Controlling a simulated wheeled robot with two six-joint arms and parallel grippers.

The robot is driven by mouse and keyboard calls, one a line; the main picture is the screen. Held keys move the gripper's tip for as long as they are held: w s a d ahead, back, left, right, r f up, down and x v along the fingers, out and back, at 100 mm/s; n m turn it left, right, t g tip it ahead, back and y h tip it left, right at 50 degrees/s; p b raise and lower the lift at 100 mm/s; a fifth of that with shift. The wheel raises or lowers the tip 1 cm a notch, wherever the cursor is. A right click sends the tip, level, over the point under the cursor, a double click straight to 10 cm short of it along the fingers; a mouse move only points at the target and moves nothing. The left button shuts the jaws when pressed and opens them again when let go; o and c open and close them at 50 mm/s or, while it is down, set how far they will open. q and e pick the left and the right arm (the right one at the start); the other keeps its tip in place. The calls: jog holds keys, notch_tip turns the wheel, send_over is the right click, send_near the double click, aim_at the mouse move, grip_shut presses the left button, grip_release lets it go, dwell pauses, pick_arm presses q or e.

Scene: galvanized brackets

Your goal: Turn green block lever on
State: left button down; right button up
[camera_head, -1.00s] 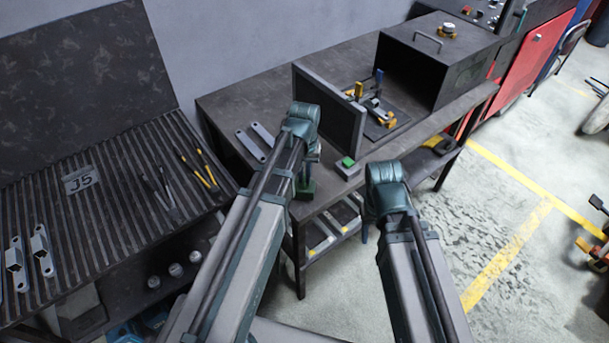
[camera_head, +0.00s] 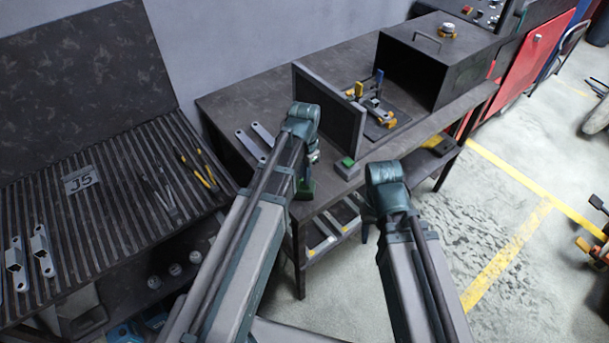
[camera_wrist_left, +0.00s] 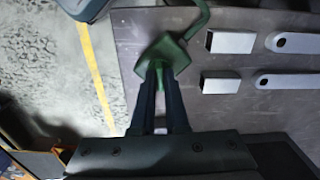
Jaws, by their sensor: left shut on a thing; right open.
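The green block (camera_wrist_left: 168,50) is in the left wrist view at the bench edge, with a bent green lever arm (camera_wrist_left: 201,18) reaching up and right. In the head view the green block (camera_head: 304,190) is at the front corner of the bench, partly hidden by my left arm. My left gripper (camera_wrist_left: 161,78) is shut on a green part of the block; its fingers hide exactly where they grip. In the head view my left gripper (camera_head: 313,160) is mostly hidden behind its wrist. My right gripper (camera_head: 365,232) is open and empty, in front of the bench, over the floor.
Flat grey brackets (camera_head: 250,145) lie on the bench, left of my left wrist. A dark open box (camera_head: 437,60) stands further back.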

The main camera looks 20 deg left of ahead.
pick_arm(q)
jog(key=m, duration=0.5)
jog(key=shift+m, duration=2.3)
jog(key=c, duration=0.9)
grip_release()
jog(key=shift+r, duration=0.15)
notch_tip(320, 180, up, 14)
jog(key=p, duration=1.4)
jog(key=shift+f, duration=0.2)
